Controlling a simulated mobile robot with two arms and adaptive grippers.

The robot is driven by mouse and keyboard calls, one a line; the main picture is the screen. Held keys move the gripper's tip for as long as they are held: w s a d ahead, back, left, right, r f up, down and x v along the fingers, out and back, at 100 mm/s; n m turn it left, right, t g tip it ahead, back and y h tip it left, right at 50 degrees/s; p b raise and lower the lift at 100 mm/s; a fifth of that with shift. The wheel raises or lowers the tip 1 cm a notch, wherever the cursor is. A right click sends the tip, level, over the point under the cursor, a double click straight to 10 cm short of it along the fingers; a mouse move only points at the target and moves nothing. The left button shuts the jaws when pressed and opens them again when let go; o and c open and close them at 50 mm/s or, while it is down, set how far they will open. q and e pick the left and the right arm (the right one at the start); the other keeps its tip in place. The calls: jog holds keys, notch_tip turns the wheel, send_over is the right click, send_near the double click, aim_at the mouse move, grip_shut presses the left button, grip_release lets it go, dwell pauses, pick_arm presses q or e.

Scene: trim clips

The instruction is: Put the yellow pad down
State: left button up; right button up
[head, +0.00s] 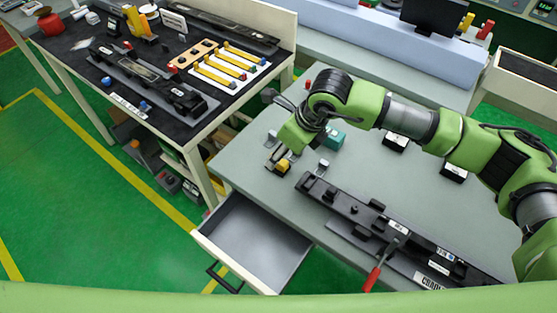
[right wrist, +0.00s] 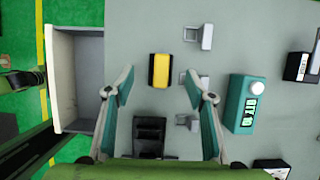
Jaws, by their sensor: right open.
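The yellow pad (head: 283,165) is a small yellow block with black ends, near the left edge of the grey table (head: 255,150). In the right wrist view the yellow pad (right wrist: 160,70) appears between the tips of my right gripper (right wrist: 158,82), with a gap on both sides. My right gripper (head: 277,158) is open, pointing down over the pad, and its fingers do not touch it. The pad seems to rest on the table, though its exact height is hard to tell. My left gripper is not in view.
Grey metal clips (right wrist: 204,36) and a teal device (right wrist: 242,102) lie beside the pad. A black fixture rail (head: 345,207) and a red-handled screwdriver (head: 372,277) are nearer. An open drawer (head: 250,240) juts from the table. A dark workbench (head: 90,60) stands left.

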jog(key=shift+a+f+p, duration=0.1)
jog(key=shift+f+p, duration=0.25)
jog(key=shift+f, duration=0.15)
jog(key=x, duration=0.1)
jog(key=p+x, duration=0.2)
jog(key=shift+d+f, duration=0.2)
jog(key=shift+f, duration=0.1)
jog(key=shift+w+a+f, duration=0.2)
jog(key=shift+f, duration=0.4)
jog(key=c, duration=1.3)
jog(key=shift+r, duration=0.1)
